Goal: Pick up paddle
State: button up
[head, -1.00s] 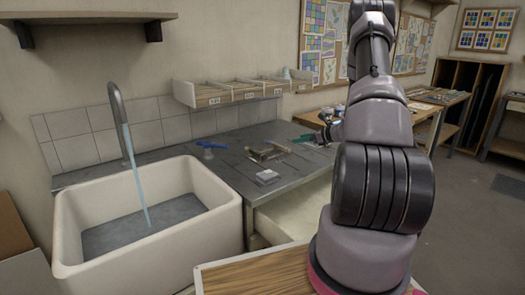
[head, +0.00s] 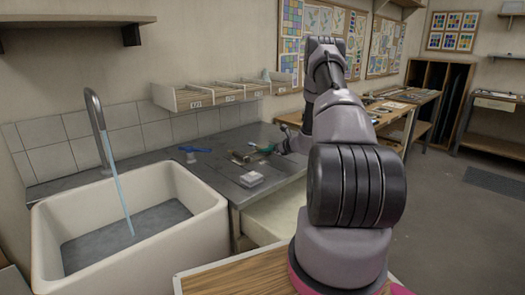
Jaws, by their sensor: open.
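On the grey counter (head: 218,180) lies a wooden-looking tool (head: 240,157), possibly the paddle; it is too small to be sure. My gripper (head: 262,150) shows green fingertips at the tool's right end. They overlap that end in the picture, and I cannot tell if they touch it. My gripper is open, and its far side is hidden. A small blue item (head: 195,149) lies farther left, and a pale block (head: 251,178) sits in front of the tool.
A white sink (head: 130,225) with running water (head: 120,200) is at left. A divided wall rack (head: 215,93) hangs over the counter. Side tables (head: 400,112) stand at the back right, and open floor (head: 450,220) lies at right.

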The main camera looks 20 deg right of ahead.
jog(key=shift+w+a+f, duration=0.1)
jog(key=shift+w+a, duration=0.05)
jog(key=shift+w, duration=0.2)
grip_shut()
